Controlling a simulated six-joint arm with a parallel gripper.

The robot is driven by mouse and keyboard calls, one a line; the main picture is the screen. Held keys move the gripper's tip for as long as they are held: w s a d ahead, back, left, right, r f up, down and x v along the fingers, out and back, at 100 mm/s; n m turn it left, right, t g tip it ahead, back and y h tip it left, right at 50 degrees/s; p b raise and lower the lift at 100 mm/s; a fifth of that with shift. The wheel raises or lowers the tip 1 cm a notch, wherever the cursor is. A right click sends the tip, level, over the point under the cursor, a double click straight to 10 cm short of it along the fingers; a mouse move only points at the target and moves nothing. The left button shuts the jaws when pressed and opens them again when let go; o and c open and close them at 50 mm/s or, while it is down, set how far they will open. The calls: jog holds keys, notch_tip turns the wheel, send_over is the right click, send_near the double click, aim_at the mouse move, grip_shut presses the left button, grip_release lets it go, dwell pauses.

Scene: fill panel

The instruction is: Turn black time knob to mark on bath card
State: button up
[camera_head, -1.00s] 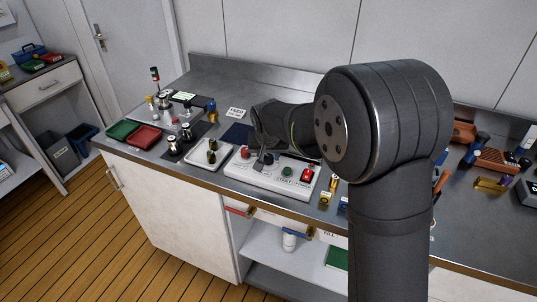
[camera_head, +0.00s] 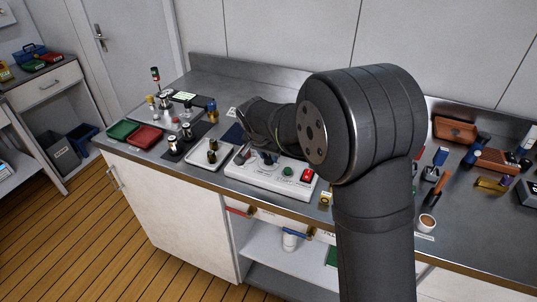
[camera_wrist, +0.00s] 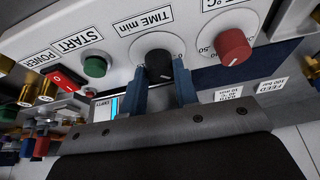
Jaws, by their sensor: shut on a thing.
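The black time knob (camera_wrist: 158,64) sits on the white panel (camera_wrist: 120,45) under the label "TIME min" in the wrist view. My gripper (camera_wrist: 160,88) has its two blue fingers on either side of the knob and is shut on it. A pale pointer line shows on the knob, but its exact dial reading is too small to tell. A small card with "BATH" lettering (camera_wrist: 228,94) lies by the panel in the wrist view; its finer text is hard to read. In the head view my arm partly hides the panel (camera_head: 262,183) and the knob.
A red °C knob (camera_wrist: 233,47) is close beside the time knob. A green START button (camera_wrist: 95,66) and a red POWER switch (camera_wrist: 62,80) are on the other side.

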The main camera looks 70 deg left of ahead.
jog(key=m+h, duration=0.1)
jog(key=m, duration=0.2)
jog(key=m+t+h, duration=0.1)
jog(key=m, duration=0.2)
jog(key=shift+s+a, duration=0.1)
jog(key=shift+a, duration=0.1)
jog(key=m+h, duration=0.1)
jog(key=m, duration=0.2)
jog(key=m+h, duration=0.1)
jog(key=m, duration=0.2)
jog(key=shift+a+m+h, duration=0.15)
jog(key=shift+m+h, duration=0.25)
jog(key=o, duration=1)
jog(key=shift+c, duration=0.2)
jog(key=shift+r, duration=0.1)
jog(key=v, duration=1.7)
jog(key=shift+a, duration=0.1)
